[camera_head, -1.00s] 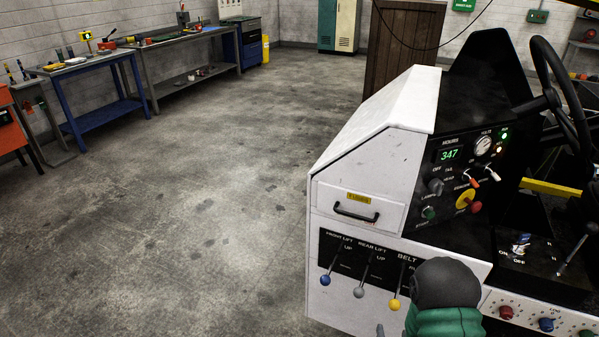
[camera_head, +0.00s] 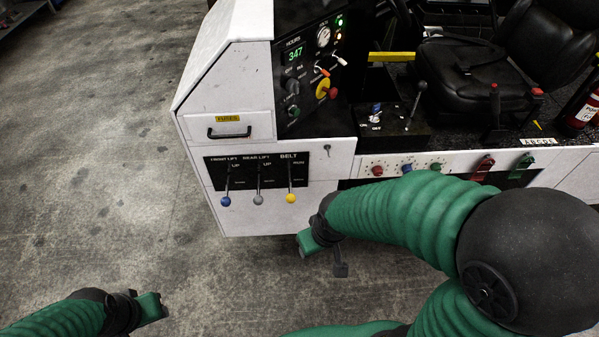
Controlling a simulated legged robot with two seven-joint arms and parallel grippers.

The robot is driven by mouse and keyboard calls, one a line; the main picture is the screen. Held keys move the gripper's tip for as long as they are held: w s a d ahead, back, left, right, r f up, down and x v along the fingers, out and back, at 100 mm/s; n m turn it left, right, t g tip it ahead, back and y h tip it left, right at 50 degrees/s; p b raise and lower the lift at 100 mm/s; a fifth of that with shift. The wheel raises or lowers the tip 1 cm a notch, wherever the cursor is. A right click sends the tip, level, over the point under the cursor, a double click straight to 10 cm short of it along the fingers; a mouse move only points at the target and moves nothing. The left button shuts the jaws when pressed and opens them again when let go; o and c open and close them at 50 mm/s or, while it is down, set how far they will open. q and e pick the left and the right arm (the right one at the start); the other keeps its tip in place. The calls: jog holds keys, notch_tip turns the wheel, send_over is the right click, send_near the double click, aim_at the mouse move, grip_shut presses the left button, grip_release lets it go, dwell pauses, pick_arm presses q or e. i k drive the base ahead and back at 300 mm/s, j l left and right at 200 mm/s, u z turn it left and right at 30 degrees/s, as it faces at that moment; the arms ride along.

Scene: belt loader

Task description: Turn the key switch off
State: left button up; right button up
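The key switch (camera_head: 376,110) is a small blue and silver piece on the black console, just left of a black lever. Labels ON and OFF are printed beside it on the near side; I cannot tell which one it points to. My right gripper (camera_head: 306,243) is in front of the white side panel, below and to the left of the key switch and well apart from it. My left gripper (camera_head: 155,308) is low at the left over the floor, far from the switch. Neither visibly holds anything, and their finger gaps do not show.
Left of the key switch are a dash panel (camera_head: 303,62) with a red-on-yellow stop button (camera_head: 326,89) and three lift and belt levers (camera_head: 258,199). A black lever (camera_head: 415,100) stands close to its right. Red, blue and green buttons (camera_head: 407,167) lie below. Floor at left is clear.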

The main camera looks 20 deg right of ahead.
aim_at(372, 118)
jog(key=z, duration=0.7)
